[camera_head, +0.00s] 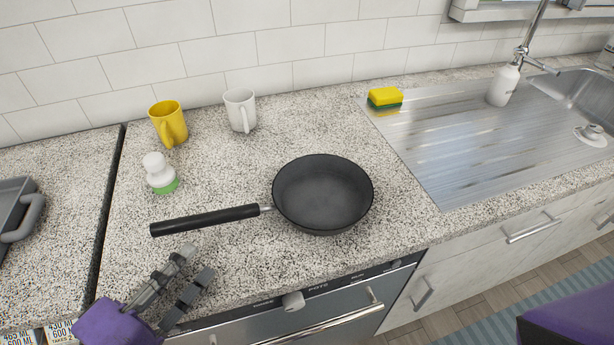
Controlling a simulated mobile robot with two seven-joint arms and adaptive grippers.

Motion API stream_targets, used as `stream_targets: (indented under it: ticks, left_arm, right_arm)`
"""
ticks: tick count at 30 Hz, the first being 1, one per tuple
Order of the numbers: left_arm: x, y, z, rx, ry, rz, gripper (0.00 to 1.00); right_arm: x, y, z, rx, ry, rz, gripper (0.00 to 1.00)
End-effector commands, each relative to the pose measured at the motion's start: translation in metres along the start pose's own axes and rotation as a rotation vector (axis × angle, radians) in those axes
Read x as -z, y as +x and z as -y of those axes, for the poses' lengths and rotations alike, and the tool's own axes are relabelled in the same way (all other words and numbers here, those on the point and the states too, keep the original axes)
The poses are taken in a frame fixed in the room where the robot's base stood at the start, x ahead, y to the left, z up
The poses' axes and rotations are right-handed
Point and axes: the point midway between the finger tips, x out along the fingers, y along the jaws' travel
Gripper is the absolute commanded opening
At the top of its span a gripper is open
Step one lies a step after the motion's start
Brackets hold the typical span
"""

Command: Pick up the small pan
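A small black pan (322,193) sits flat on the speckled granite counter, its handle (205,220) reaching to the left. My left gripper (199,265) is at the lower left, just below and apart from the handle. Its two dark fingers are spread with a gap between them, and nothing is held. My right gripper is not in view; only a dark purple part of me shows at the lower right.
A yellow mug (168,124), a white mug (240,110) and a white-and-green brush (159,173) stand behind the handle. A yellow-green sponge (385,98) and white bottle (503,85) are on the steel drainboard (450,140). A grey pan (14,215) is far left.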

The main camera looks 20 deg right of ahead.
Motion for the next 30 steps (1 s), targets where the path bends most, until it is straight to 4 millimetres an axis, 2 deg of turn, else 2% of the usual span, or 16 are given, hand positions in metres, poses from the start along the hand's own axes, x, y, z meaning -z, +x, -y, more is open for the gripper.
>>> stream_targets:
  ticks: [5, 12, 20, 30]
  left_arm:
    - [0.001, 0.010, -0.002, -0.004, 0.001, -0.001, 0.30]
    - [0.001, 0.052, -0.005, -0.006, 0.001, -0.001, 0.30]
    - [0.002, 0.073, -0.002, -0.002, 0.001, -0.001, 0.30]
    - [0.007, 0.117, -0.003, -0.002, 0.001, 0.000, 0.30]
  right_arm:
    - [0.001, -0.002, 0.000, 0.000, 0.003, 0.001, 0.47]
    - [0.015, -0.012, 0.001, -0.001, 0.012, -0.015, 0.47]
    - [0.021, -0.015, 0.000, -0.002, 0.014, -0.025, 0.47]
    - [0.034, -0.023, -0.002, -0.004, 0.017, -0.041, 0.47]
